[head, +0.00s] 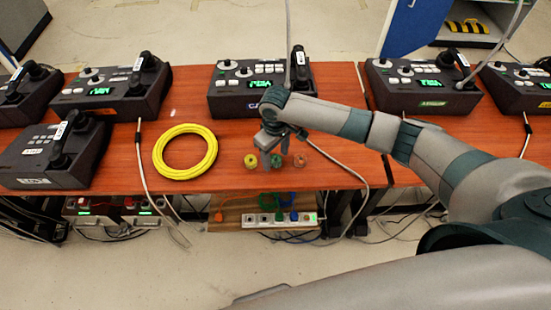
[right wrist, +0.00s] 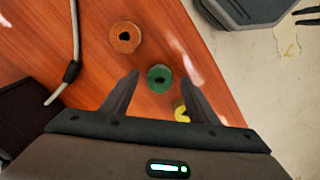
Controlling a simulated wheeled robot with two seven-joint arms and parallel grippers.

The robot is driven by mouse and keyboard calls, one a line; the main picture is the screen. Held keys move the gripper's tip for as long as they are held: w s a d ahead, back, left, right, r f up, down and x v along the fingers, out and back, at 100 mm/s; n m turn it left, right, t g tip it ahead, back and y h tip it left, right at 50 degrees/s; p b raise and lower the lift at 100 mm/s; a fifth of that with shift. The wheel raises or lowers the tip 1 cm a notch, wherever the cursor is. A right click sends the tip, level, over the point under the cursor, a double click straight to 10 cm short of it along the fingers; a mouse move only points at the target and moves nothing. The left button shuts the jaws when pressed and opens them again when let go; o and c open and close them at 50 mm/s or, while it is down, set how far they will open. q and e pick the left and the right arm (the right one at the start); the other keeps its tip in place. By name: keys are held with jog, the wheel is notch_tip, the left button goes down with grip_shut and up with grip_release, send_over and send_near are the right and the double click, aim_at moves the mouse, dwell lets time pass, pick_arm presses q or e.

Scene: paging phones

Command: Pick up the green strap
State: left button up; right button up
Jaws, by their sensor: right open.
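The green strap is a small rolled green ring (right wrist: 159,78) on the wooden table, with a dark hole in its middle. In the head view the green ring (head: 276,161) lies between a yellow one and an orange one, partly behind my fingers. My right gripper (right wrist: 157,92) is open and empty above it. In the right wrist view the green ring shows between the two fingertips. In the head view the right gripper (head: 275,157) hangs over the front part of the table. My left gripper is not in view.
An orange ring (right wrist: 125,37) and a yellow ring (right wrist: 182,113) lie close on either side. A coiled yellow cable (head: 186,128) is on the table to the left. Paging phones (head: 245,100) line the back. A power strip (head: 283,219) sits below the front edge.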

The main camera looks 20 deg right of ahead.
aim_at(275, 159)
jog(key=shift+f, duration=0.35)
jog(key=shift+c, duration=0.5)
jog(key=c, duration=1)
jog(key=shift+r, duration=0.15)
jog(key=shift+r+b, duration=0.35)
jog(key=shift+r, duration=0.25)
notch_tip(275, 159, up, 3)
jog(key=shift+f+b, duration=0.2)
jog(key=shift+b, duration=0.35)
jog(key=s+a+r+b, duration=0.1)
jog(key=s+a+r, duration=0.1)
jog(key=s+r, duration=0.5)
jog(key=s, duration=0.4)
jog(key=shift+s+b, duration=0.3)
jog(key=shift+b, duration=0.1)
